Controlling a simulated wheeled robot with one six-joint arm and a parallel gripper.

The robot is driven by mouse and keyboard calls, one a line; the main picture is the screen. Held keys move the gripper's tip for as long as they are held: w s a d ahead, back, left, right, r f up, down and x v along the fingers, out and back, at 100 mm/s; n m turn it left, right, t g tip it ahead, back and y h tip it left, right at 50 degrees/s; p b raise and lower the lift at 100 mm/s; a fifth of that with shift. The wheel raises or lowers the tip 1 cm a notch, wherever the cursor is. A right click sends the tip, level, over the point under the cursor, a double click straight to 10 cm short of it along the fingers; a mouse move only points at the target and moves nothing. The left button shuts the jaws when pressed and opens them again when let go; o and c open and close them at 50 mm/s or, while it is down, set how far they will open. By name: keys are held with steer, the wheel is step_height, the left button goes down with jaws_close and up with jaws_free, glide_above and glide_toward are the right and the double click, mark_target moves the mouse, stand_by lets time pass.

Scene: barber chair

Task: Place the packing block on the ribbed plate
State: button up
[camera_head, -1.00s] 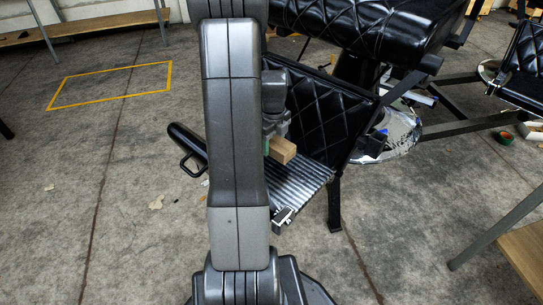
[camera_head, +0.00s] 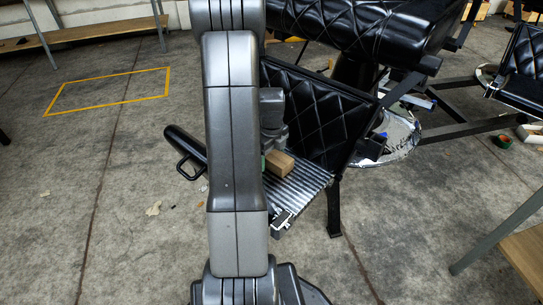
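The packing block (camera_head: 280,164) is a small brown wooden block, just right of my arm. It is at the ribbed plate's upper left part; I cannot tell whether it touches the ribs or hangs just above them. The ribbed plate (camera_head: 305,184) is the silver grooved footrest of the black barber chair, partly hidden behind my arm. My gripper (camera_head: 265,160) is at the block's left end, with a bit of green showing there. Its fingers are mostly hidden behind my arm, so their grip is not clear.
The black quilted chair panel (camera_head: 320,115) rises right behind the plate. A black padded bar with a handle (camera_head: 185,146) sticks out left of my arm. A wooden bench (camera_head: 525,255) stands at the lower right. The concrete floor at left is mostly clear, with a yellow outlined rectangle (camera_head: 108,91).

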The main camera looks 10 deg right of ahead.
mark_target(271, 154)
steer(key=shift+r, duration=0.1)
step_height(271, 154, up, 12)
steer(key=p, duration=0.4)
